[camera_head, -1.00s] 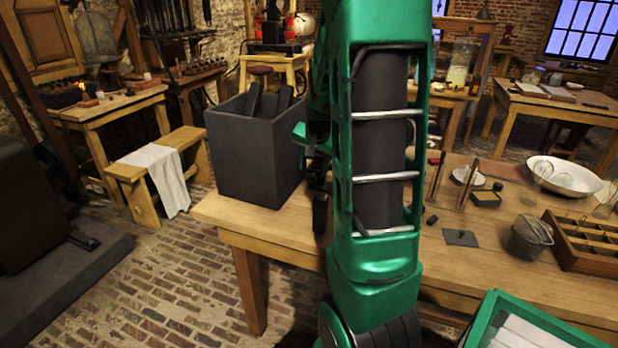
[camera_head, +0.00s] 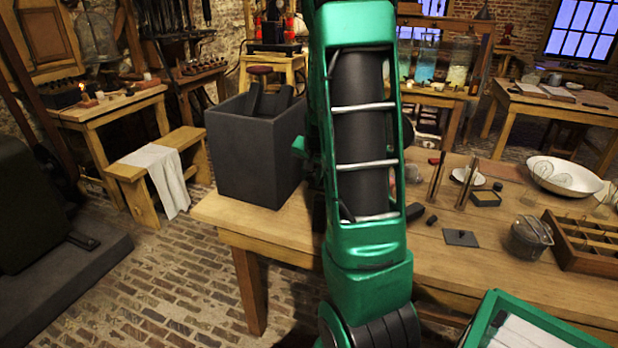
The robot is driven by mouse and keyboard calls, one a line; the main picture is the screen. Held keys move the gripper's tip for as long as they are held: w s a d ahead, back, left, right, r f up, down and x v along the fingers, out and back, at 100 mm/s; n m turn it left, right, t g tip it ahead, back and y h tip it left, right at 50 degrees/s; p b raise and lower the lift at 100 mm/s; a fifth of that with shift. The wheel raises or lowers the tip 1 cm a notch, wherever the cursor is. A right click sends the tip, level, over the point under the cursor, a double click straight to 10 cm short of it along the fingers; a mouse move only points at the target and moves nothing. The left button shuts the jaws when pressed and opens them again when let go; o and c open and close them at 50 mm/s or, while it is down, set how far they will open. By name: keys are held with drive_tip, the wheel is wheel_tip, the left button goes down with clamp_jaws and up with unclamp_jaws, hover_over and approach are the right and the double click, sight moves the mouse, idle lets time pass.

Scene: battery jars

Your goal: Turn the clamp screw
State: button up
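I cannot make out a clamp screw in the head camera view. My own green arm rises through the middle of the picture and covers part of the wooden table (camera_head: 275,228). My gripper is not visible; it is hidden behind the arm or outside the picture. Whether it touches anything cannot be seen. A dark grey box (camera_head: 250,165) stands on the table's left end, with dark slabs (camera_head: 268,100) sticking out of its top.
Right of my arm are a small dark plate (camera_head: 461,238), a grey lidded pot (camera_head: 527,238), a divided wooden tray (camera_head: 585,262) and a white basin (camera_head: 563,178). Two upright rods (camera_head: 452,182) stand behind the plate. A bench with a white cloth (camera_head: 165,178) stands left.

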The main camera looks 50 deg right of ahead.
drive_tip(key=shift+w+a+g, duration=0.15)
drive_tip(key=shift+w+g, duration=0.2)
drive_tip(key=shift+g, duration=0.15)
drive_tip(key=shift+r+n+g+h, duration=0.1)
drive_tip(key=shift+n+g+h, duration=0.2)
drive_tip(key=shift+g+h, duration=0.3)
drive_tip(key=shift+w, duration=0.1)
drive_tip(key=o, duration=1.1)
drive_tip(key=shift+c, duration=0.2)
drive_tip(key=v, duration=1)
drive_tip(key=shift+r, duration=0.35)
drive_tip(key=shift+a, duration=0.1)
